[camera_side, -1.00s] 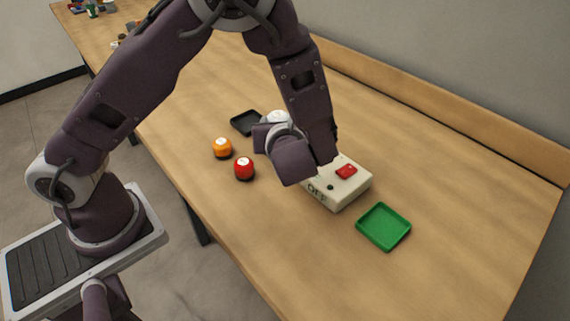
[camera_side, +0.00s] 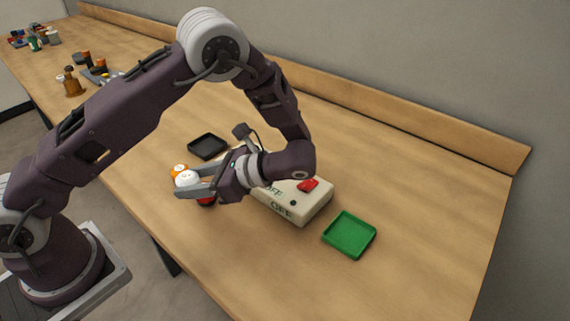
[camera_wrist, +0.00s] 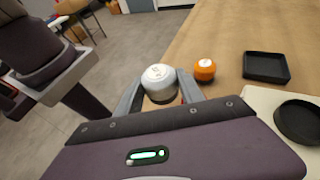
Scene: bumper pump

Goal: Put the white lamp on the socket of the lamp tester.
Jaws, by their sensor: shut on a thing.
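My gripper (camera_side: 192,186) is shut on the white lamp (camera_side: 187,178), which has a rounded white top. In the wrist view the white lamp (camera_wrist: 160,80) stands between the two fingers, top facing the camera, with a dark lower part. The lamp tester (camera_side: 312,208) is a cream box with "OFF" markings and a red switch (camera_side: 308,185). My wrist covers part of it in the side view. In the wrist view a dark round socket (camera_wrist: 300,121) sits on the tester's cream top, to the right of the gripper. The lamp is apart from it.
An orange lamp (camera_wrist: 205,70) stands just beyond the gripper. A red lamp (camera_side: 205,202) is mostly hidden behind my gripper. A black tray (camera_side: 207,146) lies behind; a green tray (camera_side: 349,235) lies right of the tester. The front right table is clear.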

